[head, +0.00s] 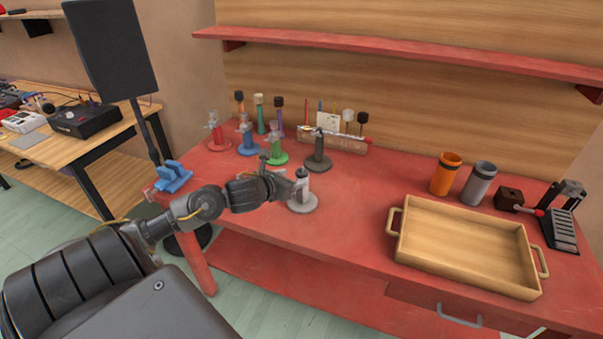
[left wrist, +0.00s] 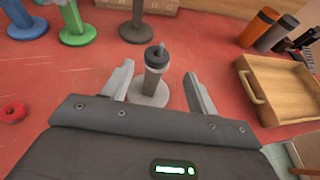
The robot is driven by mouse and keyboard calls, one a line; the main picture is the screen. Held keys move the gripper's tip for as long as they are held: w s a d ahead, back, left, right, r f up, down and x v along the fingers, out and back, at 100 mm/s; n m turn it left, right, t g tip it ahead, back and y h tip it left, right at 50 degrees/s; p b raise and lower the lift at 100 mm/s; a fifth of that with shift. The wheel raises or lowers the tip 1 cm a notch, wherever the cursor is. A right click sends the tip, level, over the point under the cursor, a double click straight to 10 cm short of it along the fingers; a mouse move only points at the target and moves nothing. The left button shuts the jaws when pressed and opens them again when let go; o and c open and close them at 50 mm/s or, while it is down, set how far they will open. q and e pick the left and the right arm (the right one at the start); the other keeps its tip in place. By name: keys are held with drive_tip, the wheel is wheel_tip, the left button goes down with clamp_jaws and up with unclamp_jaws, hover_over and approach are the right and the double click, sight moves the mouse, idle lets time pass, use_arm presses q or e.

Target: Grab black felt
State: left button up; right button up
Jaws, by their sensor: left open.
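Mallets with black heads that could be the black felt stand at the back of the red table: one with an orange handle (head: 239,97), one with a purple handle (head: 279,103), and one in the rack (head: 362,118). I cannot tell which is felt. My left gripper (head: 292,186) is open above the front of the table. Its fingers point at a light grey stand (head: 303,205), whose upright post with a dark tip shows between the fingers in the left wrist view (left wrist: 155,68). The fingers look apart from the post. My right gripper is not in view.
Red, blue, green and dark grey (head: 318,162) stands are behind my gripper. A wooden tray (head: 407,236), an orange cup (head: 444,176) and a grey cup (head: 477,186) are to the right. A red ring (left wrist: 13,111) lies at left in the wrist view. The table between gripper and tray is clear.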

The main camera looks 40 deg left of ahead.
sight(301, 171)
use_arm(q)
drive_tip(key=shift+w, duration=0.15)
drive_tip(key=x, duration=0.1)
drive_tip(key=p+x, duration=0.1)
drive_tip(key=x, duration=0.1)
drive_tip(key=p+x, duration=0.1)
drive_tip(key=shift+w+a+r, duration=0.15)
drive_tip(key=shift+w+a, duration=0.05)
drive_tip(key=shift+a, duration=0.1)
drive_tip(key=shift+w, duration=0.3)
drive_tip(key=shift+c, duration=0.2)
drive_tip(key=c, duration=1)
